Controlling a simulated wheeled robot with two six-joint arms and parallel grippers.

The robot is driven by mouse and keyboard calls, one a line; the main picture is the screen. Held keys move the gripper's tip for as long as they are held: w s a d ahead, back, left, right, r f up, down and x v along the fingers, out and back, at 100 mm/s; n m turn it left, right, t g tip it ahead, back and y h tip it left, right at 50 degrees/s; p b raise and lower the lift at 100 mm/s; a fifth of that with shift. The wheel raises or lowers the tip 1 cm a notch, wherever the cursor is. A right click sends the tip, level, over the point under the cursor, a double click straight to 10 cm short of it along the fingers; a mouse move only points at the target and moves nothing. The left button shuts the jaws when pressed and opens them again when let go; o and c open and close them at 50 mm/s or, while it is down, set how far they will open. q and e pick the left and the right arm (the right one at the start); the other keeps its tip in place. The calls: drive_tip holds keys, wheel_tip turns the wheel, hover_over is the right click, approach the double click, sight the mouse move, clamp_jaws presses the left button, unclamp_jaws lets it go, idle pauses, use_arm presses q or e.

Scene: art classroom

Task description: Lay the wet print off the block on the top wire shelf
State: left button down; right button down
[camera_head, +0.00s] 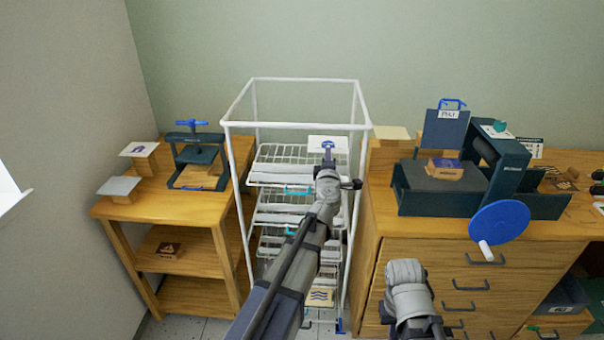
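A white print (314,141) with a blue motif is at the upper back of the white wire drying rack (228,125), over the right part of the top wire shelf (272,154). My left gripper (328,155) reaches in from below and appears shut on the near edge of the print. Whether the print touches the shelf wires is hard to tell. A wooden block (447,173) with a blue top sits on the dark press at the right. My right arm shows at the bottom centre right; its fingers are not visible.
Lower wire shelves continue beneath, with a wave-patterned card (320,297) low down. A wooden cart (190,228) at the left bears a small press (193,155) and sheet-topped blocks. The large press (440,197) with a blue wheel (499,222) stands on the drawer cabinet (440,250).

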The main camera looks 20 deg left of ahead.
use_arm(q)
wheel_tip(320, 180, down, 10)
drive_tip(key=b, duration=1)
drive_tip(key=shift+s, duration=0.15)
drive_tip(key=shift+f, duration=0.15)
drive_tip(key=c, duration=1.1)
unclamp_jaws()
drive_tip(key=v, duration=1.2)
drive_tip(key=shift+r, duration=0.25)
